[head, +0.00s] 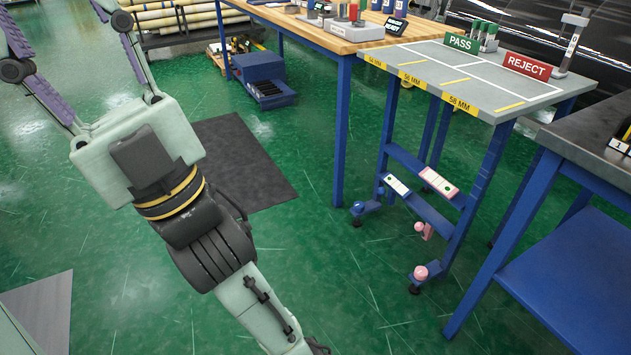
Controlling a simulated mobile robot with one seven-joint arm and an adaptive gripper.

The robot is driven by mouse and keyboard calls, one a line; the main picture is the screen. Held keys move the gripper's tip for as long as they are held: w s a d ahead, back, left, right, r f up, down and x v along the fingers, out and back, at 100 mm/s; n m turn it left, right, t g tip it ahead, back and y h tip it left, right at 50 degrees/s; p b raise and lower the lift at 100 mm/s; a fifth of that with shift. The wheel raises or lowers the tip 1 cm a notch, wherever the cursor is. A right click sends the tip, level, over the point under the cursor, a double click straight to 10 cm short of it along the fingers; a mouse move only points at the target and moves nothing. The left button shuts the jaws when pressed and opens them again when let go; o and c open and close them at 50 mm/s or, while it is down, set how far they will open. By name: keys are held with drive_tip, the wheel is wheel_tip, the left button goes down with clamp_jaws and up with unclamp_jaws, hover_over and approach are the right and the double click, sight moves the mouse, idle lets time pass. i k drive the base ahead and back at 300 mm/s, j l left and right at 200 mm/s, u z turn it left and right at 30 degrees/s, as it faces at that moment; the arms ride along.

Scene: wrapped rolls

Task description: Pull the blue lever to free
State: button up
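A small blue knob (357,208), which looks like the end of the blue lever, sits low at the left foot of the grey-topped stand (545,92). Two pink knobs show on the same stand: one (420,272) at the front foot and one (420,227) farther back. A white plate (397,186) and a pink plate (439,182) lie on the blue lower bars. My arm reaches down to the bottom edge. Only a dark bit of my gripper (318,347) shows there, left of and nearer than the stand; its fingers are cut off.
A wooden-topped bench (350,42) stands behind the stand, and a dark-topped blue bench (590,140) stands close on the right. PASS (461,43) and REJECT (527,66) signs stand on the grey top. Green floor (330,270) left of the stand is clear.

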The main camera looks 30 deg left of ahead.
sight(381, 191)
drive_tip(key=u, duration=0.45)
drive_tip(key=i+j, duration=0.35)
drive_tip(key=i+j+z, duration=0.15)
drive_tip(key=i+j, duration=0.2)
drive_tip(key=j, duration=0.15)
drive_tip(key=i+j, duration=0.3)
drive_tip(key=j, duration=0.15)
drive_tip(key=i+j+z, duration=0.15)
drive_tip(key=i+j, duration=0.5)
drive_tip(key=j, duration=0.3)
